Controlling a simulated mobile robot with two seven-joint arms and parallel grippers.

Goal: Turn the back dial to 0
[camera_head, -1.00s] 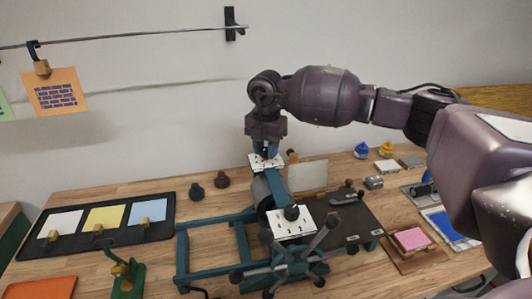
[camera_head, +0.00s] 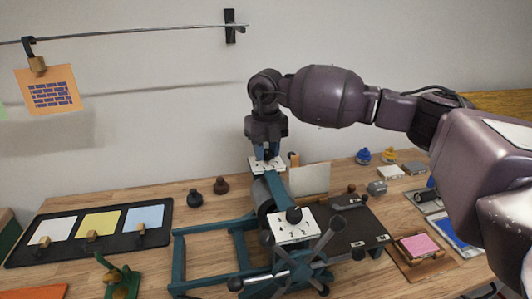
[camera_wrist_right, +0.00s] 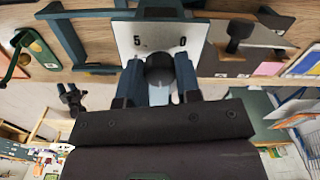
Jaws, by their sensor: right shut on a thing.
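The back dial has a white numbered plate (camera_head: 254,166) at the far end of the teal press and sits under my right gripper (camera_head: 267,156). In the right wrist view the dark round knob (camera_wrist_right: 160,69) is between the two fingers of my right gripper (camera_wrist_right: 159,88), which is shut on it. The plate (camera_wrist_right: 160,35) shows a 5 on the left and a 0 on the right; the knob's pointer mark cannot be made out. The front dial (camera_head: 293,215) has its own numbered plate nearer the camera. My left gripper is not in view.
The press's spoked handwheel (camera_head: 294,262) stands at the front. A black tray (camera_head: 70,252) with white, yellow and blue sheets lies at left. A pink pad (camera_head: 419,245) lies at right. An orange card (camera_head: 48,91) hangs from the rail.

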